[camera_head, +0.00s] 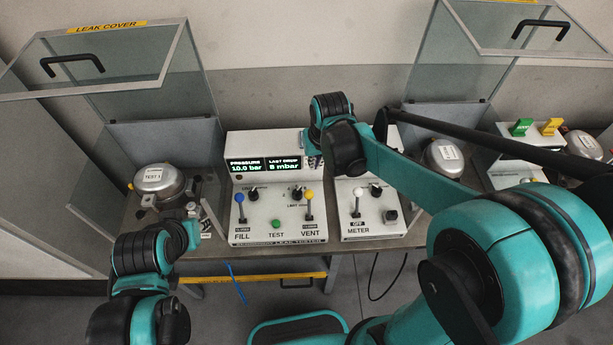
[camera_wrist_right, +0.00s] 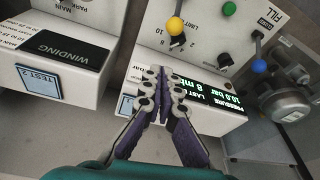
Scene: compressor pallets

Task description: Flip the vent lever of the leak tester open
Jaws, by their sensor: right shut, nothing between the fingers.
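The leak tester (camera_head: 278,238) is a white box with a lit display reading 10.0 bar and 8 mbar. Its vent lever (camera_head: 309,196) has a yellow knob at the top and stands up above the VENT label. In the right wrist view the yellow knob (camera_wrist_right: 175,26) lies just beyond my fingertips, apart from them. My right gripper (camera_wrist_right: 160,72) is shut and empty, above the tester's display; in the head view it is mostly hidden by my wrist. My left gripper (camera_head: 193,213) is low at the left, beside the tester; its fingers are too small to judge.
The blue FILL lever (camera_head: 240,198) and green TEST button (camera_head: 276,224) share the tester panel. A METER box (camera_head: 372,230) with a white-knobbed lever stands to the right. A metal compressor (camera_head: 158,180) sits left under a raised clear cover (camera_head: 110,58); another (camera_head: 444,156) sits right.

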